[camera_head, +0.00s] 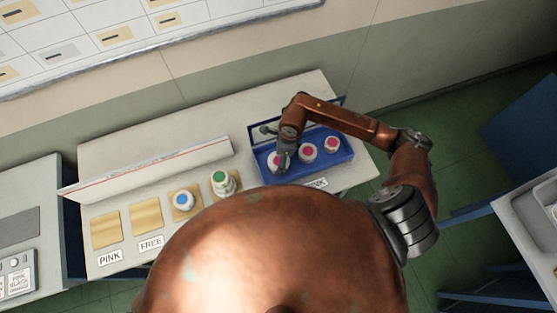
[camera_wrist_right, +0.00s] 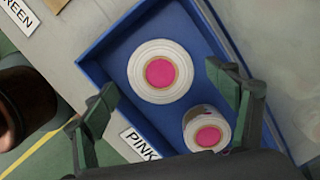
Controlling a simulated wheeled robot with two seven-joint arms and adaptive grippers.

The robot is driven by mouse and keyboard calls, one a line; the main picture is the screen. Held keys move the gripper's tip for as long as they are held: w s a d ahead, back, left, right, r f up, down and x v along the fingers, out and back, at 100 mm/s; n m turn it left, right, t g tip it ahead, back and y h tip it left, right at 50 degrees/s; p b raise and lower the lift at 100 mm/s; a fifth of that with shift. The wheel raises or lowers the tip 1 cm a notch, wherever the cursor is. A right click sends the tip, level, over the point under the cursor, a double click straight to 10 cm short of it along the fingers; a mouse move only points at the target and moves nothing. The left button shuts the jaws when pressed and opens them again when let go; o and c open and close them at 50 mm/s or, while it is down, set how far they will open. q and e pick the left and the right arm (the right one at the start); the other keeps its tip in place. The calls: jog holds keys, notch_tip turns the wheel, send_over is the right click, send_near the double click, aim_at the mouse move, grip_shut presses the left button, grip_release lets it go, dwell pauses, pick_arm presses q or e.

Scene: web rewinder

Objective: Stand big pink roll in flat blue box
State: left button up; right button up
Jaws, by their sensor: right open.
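The big pink roll (camera_wrist_right: 160,70), white with a pink centre, stands upright in the flat blue box (camera_wrist_right: 97,57). In the head view the roll (camera_head: 278,163) is at the left end of the box (camera_head: 345,155), partly covered by my right gripper (camera_head: 281,157). In the wrist view my right gripper (camera_wrist_right: 166,100) is open, its fingers spread either side of and just short of the roll. I cannot tell whether they touch it. My left gripper is not in view.
Two smaller pink-centred rolls, one in the middle (camera_head: 307,152) and one at right (camera_head: 332,144), stand in the box. Blue (camera_head: 183,200) and green (camera_head: 221,181) rolls stand left of it. A PINK label (camera_wrist_right: 139,145) lies at the box's front. A low white panel (camera_head: 160,168) runs behind the pads.

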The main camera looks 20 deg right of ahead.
notch_tip(320, 180, up, 8)
jog(key=d, duration=0.1)
jog(key=shift+s+b, duration=0.3)
jog(key=shift+b, duration=0.05)
